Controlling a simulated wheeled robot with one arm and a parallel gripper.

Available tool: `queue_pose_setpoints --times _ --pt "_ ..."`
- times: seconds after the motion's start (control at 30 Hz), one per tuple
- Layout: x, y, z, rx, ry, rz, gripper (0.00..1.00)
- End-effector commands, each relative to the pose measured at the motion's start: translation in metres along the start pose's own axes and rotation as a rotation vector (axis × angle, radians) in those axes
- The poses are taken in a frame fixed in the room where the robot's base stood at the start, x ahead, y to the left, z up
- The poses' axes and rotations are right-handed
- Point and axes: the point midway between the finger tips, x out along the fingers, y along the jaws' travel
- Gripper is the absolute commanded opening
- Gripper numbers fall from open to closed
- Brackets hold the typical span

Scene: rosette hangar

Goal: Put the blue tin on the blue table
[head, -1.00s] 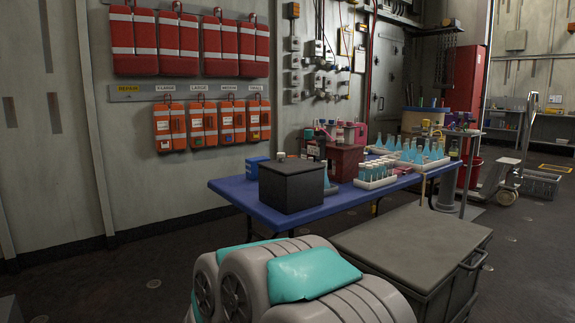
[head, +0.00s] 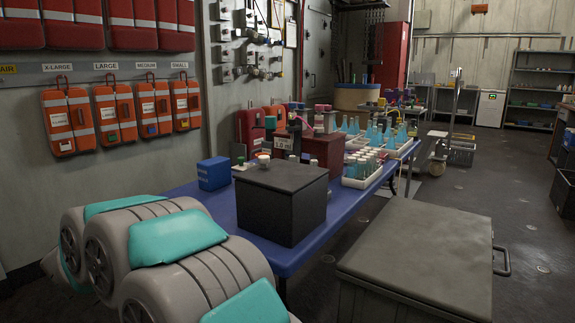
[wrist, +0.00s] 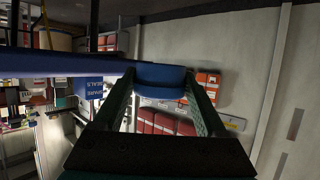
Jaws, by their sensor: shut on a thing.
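The blue tin (wrist: 160,77) is between the two green fingers of my gripper (wrist: 160,84) in the wrist view. The gripper is shut on it. The wrist picture is upside down. The blue table (wrist: 50,64) shows there nearly edge-on, its strip reaching the tin's left side in the picture; I cannot tell whether they touch. In the head view the blue table (head: 350,208) stands ahead, beyond my arm. My gripper and the tin are not visible in the head view.
On the table are a dark box (head: 283,205), a blue box (head: 214,173), a dark red box (head: 323,152) and white crates of bottles (head: 363,180). A grey lidded chest (head: 415,245) stands in front. Bare blue surface shows at the table's near left end.

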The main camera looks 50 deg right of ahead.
Motion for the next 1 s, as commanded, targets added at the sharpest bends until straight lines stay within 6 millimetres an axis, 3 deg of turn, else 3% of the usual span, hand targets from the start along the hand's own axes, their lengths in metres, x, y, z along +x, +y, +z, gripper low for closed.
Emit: queue_pose_setpoints --times 0.03,0.17,0.33,0.5,0.6,0.73,0.9,1.0 --pt "0.008 0.013 -0.019 0.029 0.001 0.045 0.18" --pt "0.026 0.058 -0.063 0.087 0.0 0.181 0.18" --pt "0.042 0.134 -0.116 0.167 0.003 0.386 0.18" --pt "0.048 0.215 -0.15 0.241 0.002 0.583 0.18" --pt "0.048 0.248 -0.161 0.27 0.001 0.658 0.18" --pt "0.047 0.27 -0.166 0.287 0.0 0.702 0.18" --pt "0.046 0.277 -0.167 0.293 0.0 0.715 0.18" --pt "0.05 0.277 -0.157 0.291 -0.001 0.717 0.18"
